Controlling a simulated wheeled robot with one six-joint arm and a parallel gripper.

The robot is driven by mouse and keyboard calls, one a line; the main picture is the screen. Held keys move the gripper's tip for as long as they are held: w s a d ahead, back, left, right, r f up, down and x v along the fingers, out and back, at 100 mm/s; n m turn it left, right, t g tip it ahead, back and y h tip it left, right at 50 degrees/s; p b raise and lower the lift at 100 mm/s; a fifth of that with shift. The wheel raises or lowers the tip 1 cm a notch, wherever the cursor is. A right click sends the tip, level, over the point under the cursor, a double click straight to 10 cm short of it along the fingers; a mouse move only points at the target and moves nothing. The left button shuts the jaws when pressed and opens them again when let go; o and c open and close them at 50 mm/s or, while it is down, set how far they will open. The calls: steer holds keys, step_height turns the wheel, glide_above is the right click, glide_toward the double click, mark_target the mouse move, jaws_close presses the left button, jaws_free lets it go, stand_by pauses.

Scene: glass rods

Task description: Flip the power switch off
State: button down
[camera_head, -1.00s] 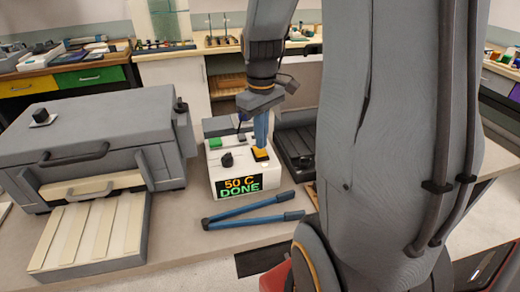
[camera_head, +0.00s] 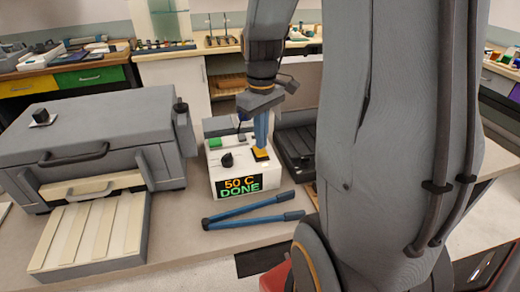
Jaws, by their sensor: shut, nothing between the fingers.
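A white control box (camera_head: 218,178) stands on the bench, with a display (camera_head: 240,186) reading "50 C" in orange and "DONE" in green. On its top are a black knob (camera_head: 227,160), a green part (camera_head: 215,142) and an orange-yellow part (camera_head: 261,154) at the right; I cannot tell which is the power switch. My gripper (camera_head: 261,146) points down with its blue fingers shut and empty. Its tips are at or just above the orange-yellow part and partly cover it. I cannot tell whether they touch.
Blue-handled tongs (camera_head: 252,215) lie in front of the box. A large grey oven-like unit (camera_head: 90,140) with a slatted tray (camera_head: 92,232) stands to the left. A dark tray (camera_head: 297,150) is close on the right, beside my arm.

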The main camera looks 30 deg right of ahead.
mark_target(261, 153)
steer(key=shift+f+b, duration=0.5)
steer(key=shift+f, duration=0.65)
stand_by(0.7)
steer(key=shift+r, duration=0.15)
step_height(261, 153, up, 7)
steer(key=p, duration=0.6)
steer(key=shift+p, duration=0.35)
steer(key=shift+a+f, duration=0.1)
steer(key=shift+f, duration=0.1)
steer(key=shift+m+t, duration=0.3)
steer(key=shift+m, duration=0.3)
steer(key=s+a+f+b, duration=0.1)
steer(key=a, duration=0.1)
steer(key=s+a+f+b, duration=0.1)
steer(key=a, duration=0.2)
steer(key=s+a+f+b, duration=0.1)
steer(key=a, duration=0.1)
steer(key=shift+s+a+f, duration=0.1)
steer(key=shift+a+f, duration=0.05)
steer(key=shift+f, duration=0.05)
steer(key=shift+m+t, duration=0.4)
steer(key=shift+m, duration=0.4)
steer(key=s+a+f, duration=0.1)
steer(key=s+a+f+b, duration=0.1)
steer(key=s+a, duration=0.1)
steer(key=s+a+b, duration=0.1)
steer(key=a, duration=0.1)
steer(key=shift+s+a+f, duration=0.15)
steer(key=shift+a+f, duration=0.1)
steer(key=shift+f, duration=0.15)
